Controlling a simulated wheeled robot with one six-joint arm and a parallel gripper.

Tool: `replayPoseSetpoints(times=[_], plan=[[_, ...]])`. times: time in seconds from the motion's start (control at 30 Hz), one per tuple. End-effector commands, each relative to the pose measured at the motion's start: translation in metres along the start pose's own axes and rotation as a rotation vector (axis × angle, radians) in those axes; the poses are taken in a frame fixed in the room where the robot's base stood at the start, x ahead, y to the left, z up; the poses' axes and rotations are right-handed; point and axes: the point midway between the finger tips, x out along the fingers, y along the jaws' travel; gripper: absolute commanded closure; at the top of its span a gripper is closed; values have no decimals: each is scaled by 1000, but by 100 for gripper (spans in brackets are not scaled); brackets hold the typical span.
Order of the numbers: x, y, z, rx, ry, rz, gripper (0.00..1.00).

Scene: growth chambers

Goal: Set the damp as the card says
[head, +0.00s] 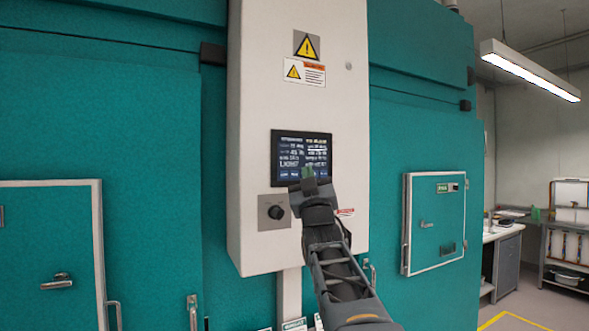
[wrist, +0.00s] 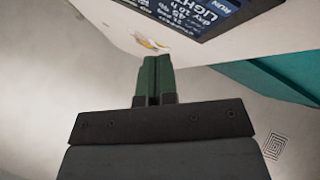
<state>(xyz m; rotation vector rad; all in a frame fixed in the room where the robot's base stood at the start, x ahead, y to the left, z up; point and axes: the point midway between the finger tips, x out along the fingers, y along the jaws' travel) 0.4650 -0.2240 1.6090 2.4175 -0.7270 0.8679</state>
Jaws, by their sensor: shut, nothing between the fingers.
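A dark display screen (head: 302,157) with rows of white text is set in a white control panel (head: 300,110). The text is too small to read in the head view. A black knob (head: 276,212) on a grey plate sits below the screen to the left. My gripper (head: 308,173) is shut and empty, its green fingertips in front of the screen's lower edge in the head view. In the wrist view the green fingers (wrist: 155,78) are together, and part of the screen (wrist: 195,12) shows "LIGHT" and "RUN". I cannot tell if the fingers touch the panel. No card is clearly seen.
Teal chamber walls (head: 420,130) flank the panel. A small teal door (head: 436,222) with a white frame is at the right, another door (head: 50,260) at the left. A bench (head: 503,235) and a shelf rack (head: 568,235) stand at the far right, with open floor before them.

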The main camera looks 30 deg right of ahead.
Motion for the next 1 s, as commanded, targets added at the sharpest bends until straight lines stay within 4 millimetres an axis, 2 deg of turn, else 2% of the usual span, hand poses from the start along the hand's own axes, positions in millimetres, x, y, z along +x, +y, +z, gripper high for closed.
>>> replayPoseSetpoints(times=[0.1,0.4,1.0], plan=[[13,-7,5,2,-2,-1,100],[27,-20,19,1,-1,0,100],[31,-23,22,0,0,1,100]])
